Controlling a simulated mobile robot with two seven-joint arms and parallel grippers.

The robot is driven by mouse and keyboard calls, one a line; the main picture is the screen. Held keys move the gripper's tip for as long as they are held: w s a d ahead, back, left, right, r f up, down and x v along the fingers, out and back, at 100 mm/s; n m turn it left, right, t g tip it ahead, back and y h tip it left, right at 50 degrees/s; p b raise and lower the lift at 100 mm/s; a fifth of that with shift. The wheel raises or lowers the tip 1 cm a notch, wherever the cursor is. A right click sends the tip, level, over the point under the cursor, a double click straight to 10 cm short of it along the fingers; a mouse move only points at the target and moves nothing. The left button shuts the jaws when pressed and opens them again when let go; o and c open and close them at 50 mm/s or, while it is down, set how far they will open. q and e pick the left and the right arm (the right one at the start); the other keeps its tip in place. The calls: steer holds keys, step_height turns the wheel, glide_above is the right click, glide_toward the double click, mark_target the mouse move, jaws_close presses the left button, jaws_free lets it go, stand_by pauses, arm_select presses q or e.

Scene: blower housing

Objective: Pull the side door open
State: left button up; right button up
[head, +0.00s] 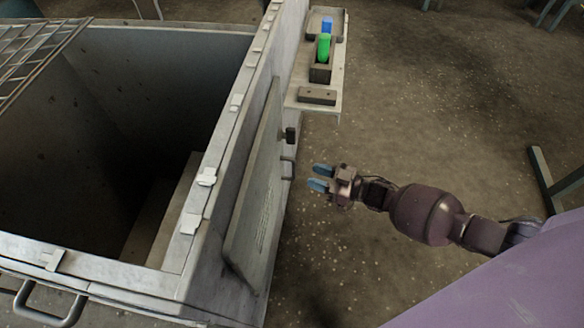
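The side door (257,185) is a grey panel on the right outer wall of the large metal housing (212,165). It looks closed or nearly flush with the wall. A small grey handle (288,168) sticks out from its right side, with a dark knob or latch (290,135) just above it. My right gripper (320,178) is just right of the handle, its two blue-tipped fingers apart and pointing left towards it. Nothing is between the fingers, and a small gap shows between them and the handle. My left gripper is not in view.
A shelf (333,97) on the housing's wall beyond the door holds a green object (324,47), a blue object (327,24) and a dark block (317,96). The housing's top is open. Floor (400,110) right of the door is clear; a dark metal leg (541,178) stands farther right.

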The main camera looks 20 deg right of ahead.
mark_target(294, 177)
steer(key=b+x, duration=0.1)
steer(key=x, duration=0.6)
steer(key=shift+f, duration=0.1)
jaws_close()
